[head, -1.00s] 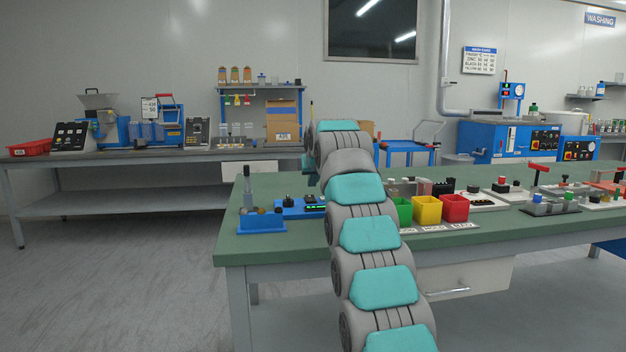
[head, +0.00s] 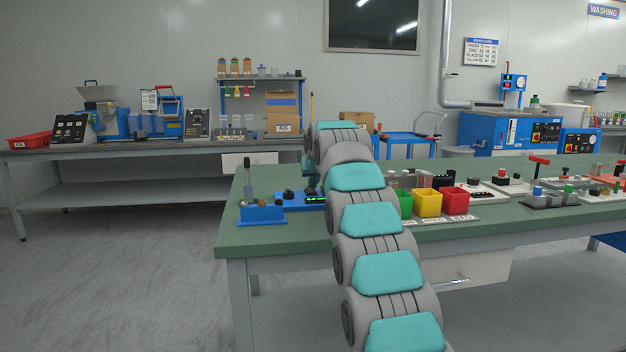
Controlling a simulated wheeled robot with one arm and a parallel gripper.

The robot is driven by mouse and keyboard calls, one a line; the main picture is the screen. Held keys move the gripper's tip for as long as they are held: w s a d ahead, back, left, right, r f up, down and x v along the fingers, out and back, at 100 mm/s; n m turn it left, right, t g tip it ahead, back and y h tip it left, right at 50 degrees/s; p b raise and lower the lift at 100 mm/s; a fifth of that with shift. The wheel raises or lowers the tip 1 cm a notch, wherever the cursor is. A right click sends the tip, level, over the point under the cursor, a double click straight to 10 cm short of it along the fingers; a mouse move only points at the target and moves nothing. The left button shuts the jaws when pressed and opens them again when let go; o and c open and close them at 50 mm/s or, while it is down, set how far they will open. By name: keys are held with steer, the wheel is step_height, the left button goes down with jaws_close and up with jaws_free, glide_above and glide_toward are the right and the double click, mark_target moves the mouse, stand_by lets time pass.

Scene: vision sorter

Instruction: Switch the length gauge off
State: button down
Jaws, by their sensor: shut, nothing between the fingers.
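What looks like the length gauge is a low blue unit (head: 296,205) at the left end of the green-topped bench. It has a dark knob (head: 289,194) on top and a dark display with lit green characters (head: 315,199). My arm passes in front of its right end, so part of it is hidden. The switch is too small to make out. My arm reaches over the bench and bends down behind its own links. My gripper's fingers are hidden there, close to the right end of the gauge in the picture.
Green (head: 404,204), yellow (head: 428,203) and red (head: 456,201) bins stand right of my arm. Farther right are several small fixtures. The bench's front left corner is bare.

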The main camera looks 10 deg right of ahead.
steer(key=shift+f, duration=0.1)
steer(key=shift+w, duration=0.1)
steer(key=shift+w+r+p, duration=0.35)
steer(key=shift+w+p, duration=0.15)
steer(key=shift+p, duration=0.45)
steer(key=shift+w, duration=0.15)
